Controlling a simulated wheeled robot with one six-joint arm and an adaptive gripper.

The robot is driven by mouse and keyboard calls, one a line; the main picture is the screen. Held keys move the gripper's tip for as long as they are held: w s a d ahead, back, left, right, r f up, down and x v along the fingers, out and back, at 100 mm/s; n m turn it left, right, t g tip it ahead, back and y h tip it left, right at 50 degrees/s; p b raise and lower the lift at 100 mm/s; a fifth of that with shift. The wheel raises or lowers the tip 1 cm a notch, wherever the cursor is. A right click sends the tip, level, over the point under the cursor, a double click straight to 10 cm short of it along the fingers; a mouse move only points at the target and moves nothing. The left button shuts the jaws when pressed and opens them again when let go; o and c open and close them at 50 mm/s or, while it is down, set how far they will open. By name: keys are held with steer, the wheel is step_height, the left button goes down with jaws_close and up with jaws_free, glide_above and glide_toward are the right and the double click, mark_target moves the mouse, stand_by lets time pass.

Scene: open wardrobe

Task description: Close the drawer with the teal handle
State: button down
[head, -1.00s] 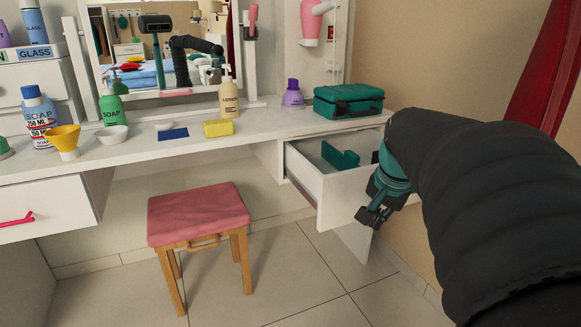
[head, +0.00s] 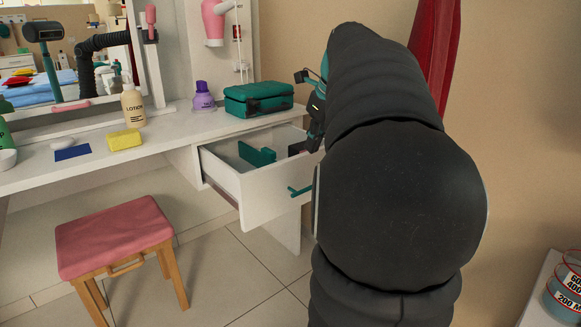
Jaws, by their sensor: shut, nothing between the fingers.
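The white drawer (head: 262,196) under the right end of the dressing table stands pulled out. Its teal handle (head: 299,191) shows on the front panel, partly beside my dark arm. A teal item (head: 256,154) lies inside the drawer, with a darker one near its right side. My gripper (head: 313,141) points down by the drawer's right side, above the handle in the picture. It is shut and empty. My arm hides the right end of the drawer front, and I cannot tell whether the gripper touches the drawer.
The dressing table top (head: 175,135) carries a teal case (head: 259,99), a purple bottle (head: 203,97), a lotion bottle (head: 133,105) and a yellow block (head: 124,139). A pink stool (head: 115,236) stands at lower left. Floor before the drawer is clear.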

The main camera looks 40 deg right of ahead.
mark_target(291, 167)
steer(key=x, duration=0.3)
steer(key=w+b+x, duration=0.1)
steer(key=x, duration=0.3)
steer(key=w+r+b+x, duration=0.1)
steer(key=x, duration=0.3)
steer(key=shift+w+f, duration=0.1)
steer(key=shift+w, duration=0.1)
steer(key=shift+w+a, duration=0.1)
steer(key=shift+w, duration=0.5)
